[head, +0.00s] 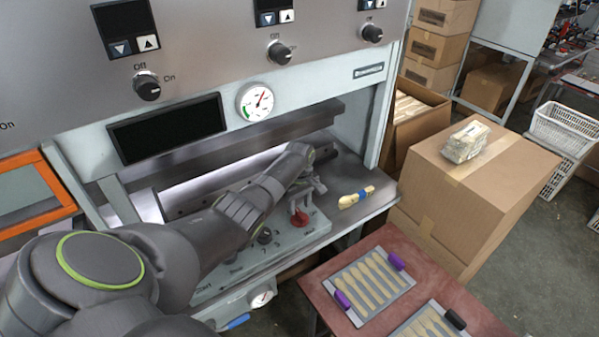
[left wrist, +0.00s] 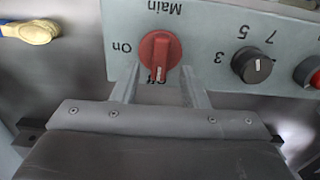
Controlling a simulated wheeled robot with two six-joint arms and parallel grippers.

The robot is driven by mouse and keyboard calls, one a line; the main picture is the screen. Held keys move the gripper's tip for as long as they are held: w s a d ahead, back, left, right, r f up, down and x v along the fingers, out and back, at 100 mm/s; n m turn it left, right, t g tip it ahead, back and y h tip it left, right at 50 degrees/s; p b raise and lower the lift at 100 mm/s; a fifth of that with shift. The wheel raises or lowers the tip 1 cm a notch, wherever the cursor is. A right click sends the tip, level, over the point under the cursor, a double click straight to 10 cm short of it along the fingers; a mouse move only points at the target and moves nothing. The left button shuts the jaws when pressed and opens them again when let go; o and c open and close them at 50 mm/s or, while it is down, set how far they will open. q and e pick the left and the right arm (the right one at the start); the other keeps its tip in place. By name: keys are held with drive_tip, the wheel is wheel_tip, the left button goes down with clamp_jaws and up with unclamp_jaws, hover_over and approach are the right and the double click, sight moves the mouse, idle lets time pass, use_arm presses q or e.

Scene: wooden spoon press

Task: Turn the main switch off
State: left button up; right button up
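The red main switch (head: 300,218) is on the grey control panel (head: 290,240) at the front of the press. In the left wrist view the red knob (left wrist: 160,52) appears upside down, with "Main" on one side and "On" and "Off" labels near it. Its white mark points at the "Off" label, which is partly covered by the knob. My left gripper (left wrist: 160,72) is open. Its two fingers lie on either side of the knob's near part, with visible gaps. In the head view the left gripper (head: 304,198) is just above the switch. My right gripper is not in view.
A red table (head: 420,270) with spoon trays and a cardboard box (head: 480,190) stand to the right.

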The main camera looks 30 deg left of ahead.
sight(299, 212)
use_arm(q)
wheel_tip(299, 212, up, 14)
drive_tip(key=b, duration=0.2)
drive_tip(key=shift+r, duration=0.1)
idle(0.5)
